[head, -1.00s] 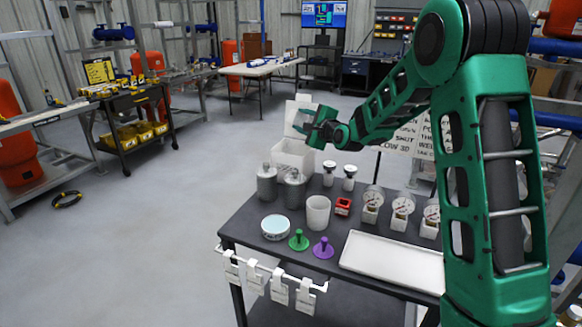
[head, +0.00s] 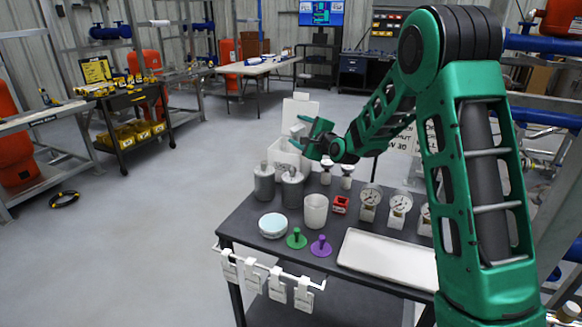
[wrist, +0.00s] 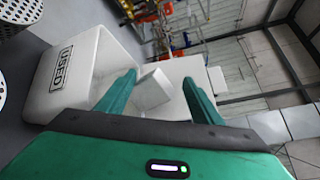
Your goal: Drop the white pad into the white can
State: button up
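The white can (head: 284,160) stands at the far left end of the cart, its lid raised behind it. In the wrist view its side (wrist: 66,75) bears the word USED. My gripper (head: 302,133) is over the can's mouth. In the wrist view its two green fingers (wrist: 160,88) are spread apart. The white pad (wrist: 153,89) shows tilted in the gap between them, with space beside the right finger. I cannot tell whether it touches the left finger or how far beyond the fingertips it is.
Two grey canisters (head: 292,189) stand just in front of the can. The dark cart top (head: 258,210) also holds a white cup (head: 315,210), gauges (head: 400,208) and a white tray (head: 388,257).

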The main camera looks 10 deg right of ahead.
jog(key=v, duration=1)
jog(key=shift+s+d, duration=0.2)
jog(key=shift+s, duration=0.1)
jog(key=s+a+f+n+g+h, duration=0.15)
jog(key=s+n+g, duration=0.25)
jog(key=s+n, duration=0.4)
jog(key=s+a+f+n+g, duration=0.1)
jog(key=s+f+n+g, duration=0.15)
jog(key=s+n, duration=0.55)
jog(key=s+d+f+g, duration=0.1)
jog(key=s+d+g, duration=0.2)
jog(key=s, duration=0.8)
jog(key=s+d+f+m+g+h, duration=0.1)
jog(key=s+d+g, duration=0.2)
jog(key=s+d, duration=0.5)
jog(key=s+d+f+m+g+h, duration=0.1)
jog(key=s+d+g, duration=0.2)
jog(key=s, duration=1.2)
jog(key=d, duration=0.2)
jog(key=shift+s+d+g, duration=0.35)
jog(key=shift+s, duration=0.05)
